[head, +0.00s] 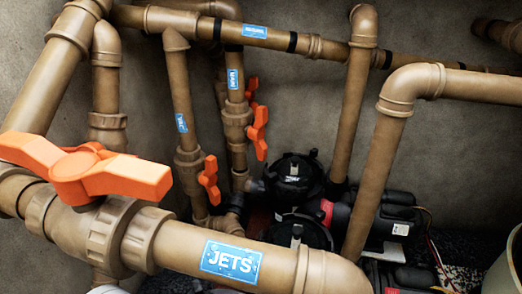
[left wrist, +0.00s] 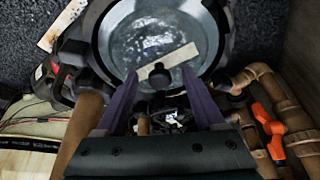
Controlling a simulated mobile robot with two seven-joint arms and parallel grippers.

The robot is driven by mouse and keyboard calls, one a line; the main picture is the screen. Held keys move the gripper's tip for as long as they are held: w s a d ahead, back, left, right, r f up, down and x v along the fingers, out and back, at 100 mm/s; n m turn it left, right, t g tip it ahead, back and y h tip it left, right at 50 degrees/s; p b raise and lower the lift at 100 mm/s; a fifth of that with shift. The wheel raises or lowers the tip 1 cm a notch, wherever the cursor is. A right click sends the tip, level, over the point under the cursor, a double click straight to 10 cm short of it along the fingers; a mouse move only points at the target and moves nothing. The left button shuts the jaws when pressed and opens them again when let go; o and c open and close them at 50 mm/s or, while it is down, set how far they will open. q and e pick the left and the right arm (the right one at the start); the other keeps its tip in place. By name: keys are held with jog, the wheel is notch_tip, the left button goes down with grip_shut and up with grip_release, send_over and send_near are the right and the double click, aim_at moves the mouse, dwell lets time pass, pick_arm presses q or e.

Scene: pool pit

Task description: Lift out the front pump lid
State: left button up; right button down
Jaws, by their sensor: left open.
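In the head view the front pump lid (head: 305,232) is a round black lid with a pale upright piece on it, partly hidden behind the JETS pipe. In the left wrist view a round, clear, water-like lid or basin (left wrist: 160,35) with a dark rim fills the top. A pale bar (left wrist: 180,56) and a black knob (left wrist: 159,77) lie across its lower part. My left gripper (left wrist: 160,73) is open, its purple fingers on either side of the knob. I cannot tell whether they touch it. The head view shows neither gripper.
A second black pump lid (head: 293,172) sits behind the front one. The thick JETS pipe (head: 180,250) with an orange valve handle (head: 82,173) crosses the foreground. An upright brown pipe (head: 376,185) stands right of the pumps. Orange valve handles (head: 209,180) are to the left.

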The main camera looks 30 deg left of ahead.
pick_arm(q)
grip_shut()
dwell(0.4)
dwell(0.7)
